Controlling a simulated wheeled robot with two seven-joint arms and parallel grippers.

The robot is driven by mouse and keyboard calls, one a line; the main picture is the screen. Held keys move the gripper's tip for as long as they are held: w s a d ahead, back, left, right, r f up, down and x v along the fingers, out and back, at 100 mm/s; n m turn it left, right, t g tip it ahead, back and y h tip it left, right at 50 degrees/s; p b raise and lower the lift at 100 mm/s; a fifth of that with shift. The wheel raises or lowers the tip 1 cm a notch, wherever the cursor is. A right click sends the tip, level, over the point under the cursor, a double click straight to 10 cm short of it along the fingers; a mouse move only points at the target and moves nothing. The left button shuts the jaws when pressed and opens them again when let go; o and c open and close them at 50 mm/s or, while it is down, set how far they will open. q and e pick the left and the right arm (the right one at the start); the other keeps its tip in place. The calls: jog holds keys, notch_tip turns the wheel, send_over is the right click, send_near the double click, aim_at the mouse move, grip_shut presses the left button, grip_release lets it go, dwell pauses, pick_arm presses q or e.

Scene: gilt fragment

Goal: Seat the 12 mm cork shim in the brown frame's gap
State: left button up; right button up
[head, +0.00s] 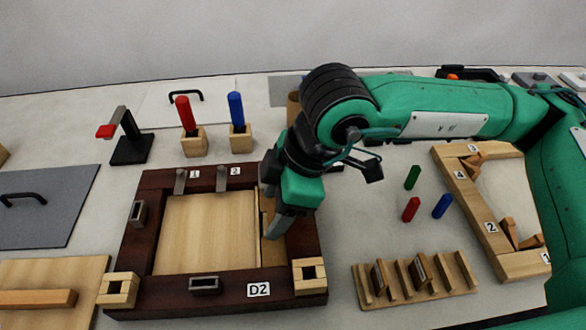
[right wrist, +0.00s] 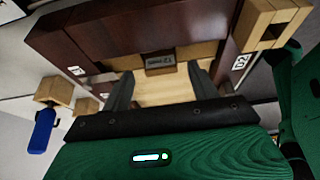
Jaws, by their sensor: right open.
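The brown frame (head: 135,245), labelled D2, lies on the table around a pale wooden panel (head: 205,230). A narrow gap runs between the panel and the frame's right side. In the right wrist view, a small block marked 12 mm, the shim (right wrist: 160,62), stands at the frame's inner wall, with tan strip showing on both sides of it. I cannot tell how deep it sits. My right gripper (head: 273,203) points down over the gap. Its fingers are apart on either side of the marked block, apparently not touching it (right wrist: 160,84). My left gripper is out of view.
Red (head: 185,114) and blue (head: 236,108) handled pieces stand in wooden blocks behind the frame. A slotted rack (head: 415,282) and loose coloured pegs (head: 411,209) lie to the right, near a light wooden frame (head: 470,205). A grey plate (head: 50,225) lies left.

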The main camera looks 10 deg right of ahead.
jog(key=v, duration=1.1)
jog(key=shift+d+r, duration=0.15)
jog(key=shift+r, duration=0.2)
jog(key=shift+s, duration=0.1)
